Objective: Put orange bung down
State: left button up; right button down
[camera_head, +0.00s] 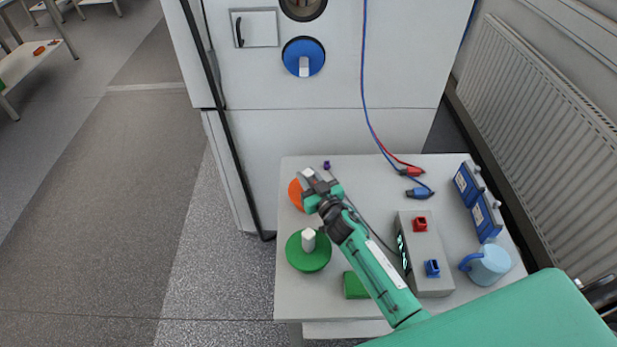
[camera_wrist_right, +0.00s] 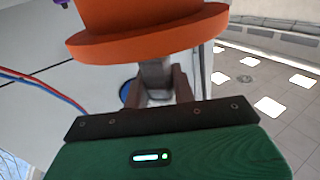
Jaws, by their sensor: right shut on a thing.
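My right gripper (camera_head: 309,181) is over the back left part of the small white table (camera_head: 303,294). It is shut on the grey handle of the orange bung (camera_head: 296,194). In the head view the gripper partly hides the bung. In the right wrist view the bung (camera_wrist_right: 150,35) fills the top, with its flange toward the fingers (camera_wrist_right: 158,88) and the handle between them. I cannot tell whether the bung touches the table. My left gripper is not in view.
A green bung (camera_head: 308,252) with a white handle and a green block (camera_head: 355,285) stand near the front left. The white cabinet (camera_head: 320,110) stands behind.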

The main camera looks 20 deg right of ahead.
jog(key=shift+r, duration=0.1)
jog(key=c, duration=1.1)
grip_release()
jog(key=shift+f, duration=0.2)
jog(key=shift+c, duration=0.2)
jog(key=shift+r, duration=0.2)
jog(key=s, duration=0.3)
jog(key=s+d+b, duration=0.1)
jog(key=s, duration=0.1)
jog(key=shift+s+d+f, duration=0.1)
jog(key=shift+s, duration=0.3)
jog(key=shift+s+d+b, duration=0.15)
jog(key=shift+s+b, duration=0.15)
jog(key=shift+s, duration=0.5)
